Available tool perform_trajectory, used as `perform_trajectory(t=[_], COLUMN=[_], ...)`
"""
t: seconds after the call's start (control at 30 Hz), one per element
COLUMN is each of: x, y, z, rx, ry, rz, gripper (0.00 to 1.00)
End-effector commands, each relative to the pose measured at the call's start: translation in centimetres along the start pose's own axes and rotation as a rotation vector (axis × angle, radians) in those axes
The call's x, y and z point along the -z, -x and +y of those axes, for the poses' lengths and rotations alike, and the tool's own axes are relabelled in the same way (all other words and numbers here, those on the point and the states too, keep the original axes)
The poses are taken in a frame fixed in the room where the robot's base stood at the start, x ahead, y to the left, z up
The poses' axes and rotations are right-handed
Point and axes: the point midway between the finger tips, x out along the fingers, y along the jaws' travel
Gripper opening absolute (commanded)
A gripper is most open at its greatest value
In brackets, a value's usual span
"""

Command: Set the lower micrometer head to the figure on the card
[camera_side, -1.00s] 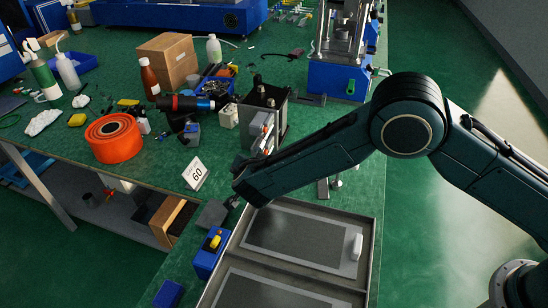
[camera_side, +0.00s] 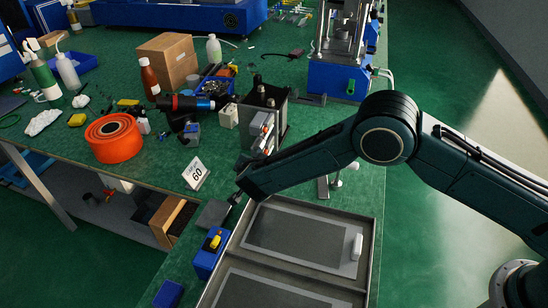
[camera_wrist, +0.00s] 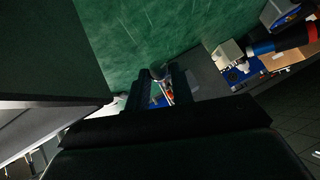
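A white card (camera_side: 195,173) marked "60" stands on the green bench, left of my arm's end. A dark block with light grey fittings (camera_side: 263,130) stands just behind my forearm. I cannot make out the lower micrometer head for certain in the side view. In the wrist view, dark finger shapes of my gripper (camera_wrist: 160,92) flank a small rounded grey knob (camera_wrist: 158,72). I cannot tell whether the fingers touch it or how far they are closed.
A grey framed tray (camera_side: 305,238) lies in front of my forearm, with a blue box (camera_side: 210,252) beside it. An orange roll (camera_side: 114,139) and a black-and-red cylindrical tool (camera_side: 185,103) lie left of the block. A blue-based press (camera_side: 338,75) stands behind.

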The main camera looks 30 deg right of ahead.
Motion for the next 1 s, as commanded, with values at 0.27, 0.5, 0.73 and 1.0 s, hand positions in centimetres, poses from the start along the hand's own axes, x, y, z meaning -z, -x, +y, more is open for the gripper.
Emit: perform_trajectory(t=[0.27, 0.5, 0.73, 1.0], x=[0.01, 0.03, 0.05, 0.11], y=[0.0, -0.07, -0.11, -0.16], z=[-0.07, -0.28, -0.48, -0.74], rx=[-0.01, -0.073, -0.138, -0.197], ry=[0.01, 0.072, 0.139, 0.2], rz=[0.002, 0.005, 0.007, 0.009], gripper=[0.0, 0.0, 0.0, 0.0])
